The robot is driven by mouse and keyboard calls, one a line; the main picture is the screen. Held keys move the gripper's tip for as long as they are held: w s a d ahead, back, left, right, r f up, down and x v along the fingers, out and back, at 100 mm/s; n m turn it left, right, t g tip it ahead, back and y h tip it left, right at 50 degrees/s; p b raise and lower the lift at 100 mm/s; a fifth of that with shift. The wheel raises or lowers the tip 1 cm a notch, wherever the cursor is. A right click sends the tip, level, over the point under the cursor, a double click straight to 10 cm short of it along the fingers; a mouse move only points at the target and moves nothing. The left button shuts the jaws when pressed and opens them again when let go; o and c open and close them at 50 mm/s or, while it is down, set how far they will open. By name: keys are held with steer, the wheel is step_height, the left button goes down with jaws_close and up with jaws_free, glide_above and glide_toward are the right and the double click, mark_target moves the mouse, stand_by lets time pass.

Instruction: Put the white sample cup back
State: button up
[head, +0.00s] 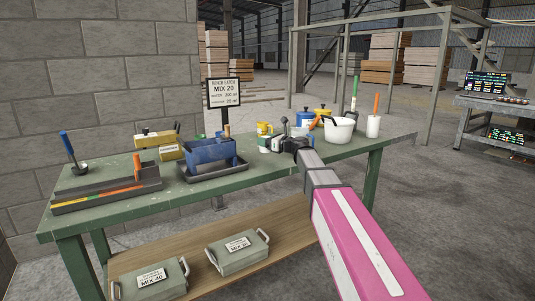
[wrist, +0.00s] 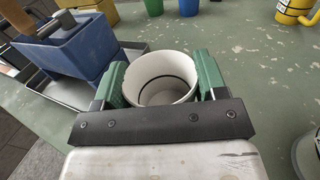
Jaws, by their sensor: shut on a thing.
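The white sample cup (wrist: 160,82) is in the wrist view, upright, its open mouth towards the camera. A dark line runs around its inside. My gripper (wrist: 161,85) has a green-padded finger on each side of the cup and is shut on it. In the head view my gripper (head: 282,141) is over the right half of the green bench (head: 110,210), right of the blue bin (head: 210,150), and mostly hides the cup. I cannot tell whether the cup's base touches the bench.
The blue bin stands in a dark tray (wrist: 58,90) close to the left finger. A white pot (head: 339,129) and a white holder with an orange handle (head: 373,126) stand to the right. Yellow and blue containers stand behind. A grey rack (head: 105,190) is at the left.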

mark_target(266, 150)
steer(key=shift+f, duration=2.55)
steer(key=o, duration=1)
steer(key=shift+f, duration=0.1)
steer(key=shift+c, duration=0.2)
steer(key=v, duration=1.2)
